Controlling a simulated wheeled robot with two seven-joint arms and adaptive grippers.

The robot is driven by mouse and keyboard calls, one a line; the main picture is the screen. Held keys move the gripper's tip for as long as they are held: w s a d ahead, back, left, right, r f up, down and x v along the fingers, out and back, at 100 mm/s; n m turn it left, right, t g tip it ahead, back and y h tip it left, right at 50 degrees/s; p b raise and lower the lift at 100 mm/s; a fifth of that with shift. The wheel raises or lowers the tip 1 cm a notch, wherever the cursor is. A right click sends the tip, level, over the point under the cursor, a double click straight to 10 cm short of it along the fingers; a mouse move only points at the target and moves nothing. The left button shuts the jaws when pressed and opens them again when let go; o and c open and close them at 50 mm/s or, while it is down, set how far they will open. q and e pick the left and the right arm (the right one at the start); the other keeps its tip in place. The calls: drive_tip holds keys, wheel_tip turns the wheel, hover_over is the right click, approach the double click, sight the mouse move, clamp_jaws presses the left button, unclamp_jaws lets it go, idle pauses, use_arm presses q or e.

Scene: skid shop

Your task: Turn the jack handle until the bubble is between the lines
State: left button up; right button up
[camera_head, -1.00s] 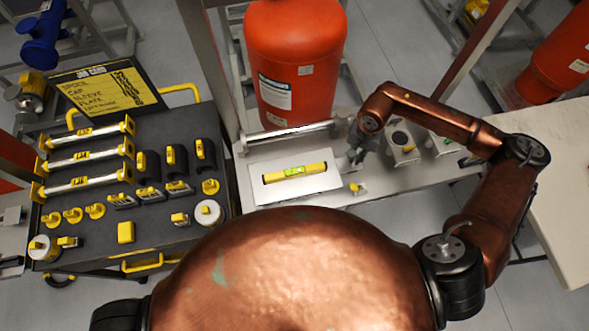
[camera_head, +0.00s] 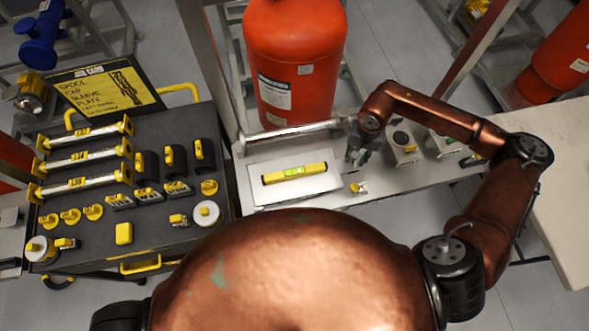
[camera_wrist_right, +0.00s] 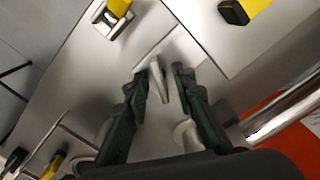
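The yellow spirit level (camera_head: 273,179) lies on the pale plate (camera_head: 318,186) on the bench. Its green vial (camera_head: 293,172) shows, but the bubble and its lines are too small to tell apart. My right gripper (camera_head: 357,158) is low over the bench, just right of the plate. In the right wrist view, the gripper (camera_wrist_right: 159,77) has its two dark green fingers apart. The pale metal jack handle (camera_wrist_right: 158,80) stands between them, with gaps visible on both sides. The level's dark end (camera_wrist_right: 233,12) shows at the top. My left gripper is out of view.
A small yellow-tagged part (camera_head: 359,187) lies near the bench's front edge. Grey boxes (camera_head: 404,155) are right of the gripper. A tool cart (camera_head: 100,240) with yellow-tagged parts is at left.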

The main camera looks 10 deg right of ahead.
drive_tip(key=shift+r, duration=0.1)
drive_tip(key=shift+r+p, duration=1.4)
drive_tip(key=shift+r, duration=2)
drive_tip(key=m, duration=0.5)
drive_tip(key=shift+r+m, duration=0.3)
drive_tip(key=shift+m, duration=0.1)
drive_tip(key=shift+r+m, duration=0.1)
drive_tip(key=shift+m, duration=0.4)
drive_tip(key=m, duration=0.4)
drive_tip(key=shift+r+m, duration=0.3)
drive_tip(key=shift+r, duration=0.1)
